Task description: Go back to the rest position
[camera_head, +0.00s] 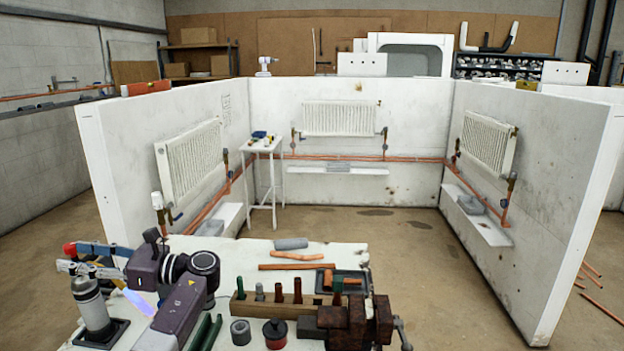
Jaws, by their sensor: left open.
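My left arm comes in at the lower left over the front workbench (225,252), its dark links bent near the bench's left end. My left gripper (96,264) shows small at the end of it, to the left of the dark wrist; it is open. Below it a grey gas canister (93,305) stands upright in a black base, with a bluish glow to its right. The gripper overlaps the canister's top in the picture, and I cannot tell if they touch. My right gripper is not in view.
The bench holds a wooden rack (290,306) with several upright tools, copper pipe pieces (297,266), a dark tray (345,277) and a rusty vice (350,322). Beyond are white bay walls (560,170) with radiators (339,118) and a small white table (262,150). The bay floor is clear.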

